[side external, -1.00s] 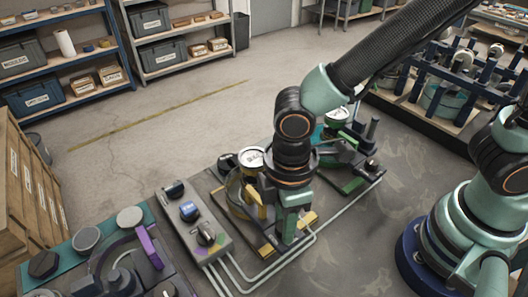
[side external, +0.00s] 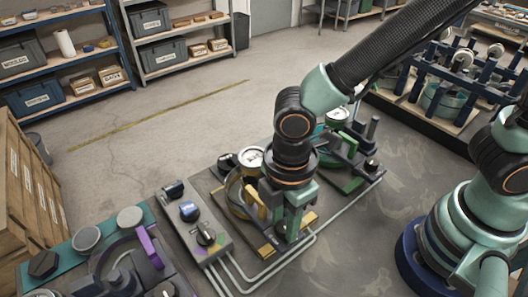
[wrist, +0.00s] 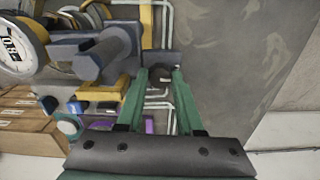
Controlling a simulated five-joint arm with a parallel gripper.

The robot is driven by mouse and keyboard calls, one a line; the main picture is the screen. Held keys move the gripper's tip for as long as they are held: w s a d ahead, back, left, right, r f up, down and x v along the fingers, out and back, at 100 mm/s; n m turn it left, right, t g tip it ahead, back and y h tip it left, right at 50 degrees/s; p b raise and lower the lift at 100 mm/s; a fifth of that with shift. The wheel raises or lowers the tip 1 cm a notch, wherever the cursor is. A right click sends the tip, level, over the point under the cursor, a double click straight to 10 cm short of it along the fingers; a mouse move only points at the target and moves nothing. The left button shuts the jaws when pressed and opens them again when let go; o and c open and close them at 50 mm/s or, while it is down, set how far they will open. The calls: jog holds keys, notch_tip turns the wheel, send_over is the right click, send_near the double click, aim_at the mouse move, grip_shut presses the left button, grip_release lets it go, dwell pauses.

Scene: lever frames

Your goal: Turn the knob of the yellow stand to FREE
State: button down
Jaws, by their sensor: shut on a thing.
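The yellow stand (side external: 249,193) is near the middle of the side external view, with a round white gauge (side external: 251,158) and yellow parts on a dark base plate. My gripper (side external: 288,230) points down at the front right of this stand. In the wrist view its two green fingers (wrist: 160,74) are closed around a small dark knob (wrist: 160,72), one finger on each side. The fingers cover much of the knob. I cannot read a FREE mark or see where the knob points.
A green stand (side external: 352,183) with its own dark knob (side external: 371,165) is just behind and right. A grey control box (side external: 192,222) with several knobs is to the left, and a purple-handled stand (side external: 150,245) is farther left. Pale pipes (side external: 262,277) run along the front.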

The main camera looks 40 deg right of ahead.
aim_at(284, 226)
jog(key=c, duration=0.5)
grip_release()
jog(key=shift+c, duration=0.2)
jog(key=shift+r, duration=0.1)
notch_tip(284, 226, up, 12)
jog(key=w+d+r+m+t, duration=0.1)
jog(key=w+d+m+t, duration=0.1)
jog(key=d+m, duration=0.6)
jog(key=w+d+r+m+t, duration=0.2)
jog(key=w+d+m, duration=0.3)
jog(key=d+m, duration=0.4)
jog(key=d+t, duration=0.1)
jog(key=d, duration=0.5)
jog(key=shift+d+t, duration=0.2)
jog(key=shift+t, duration=0.1)
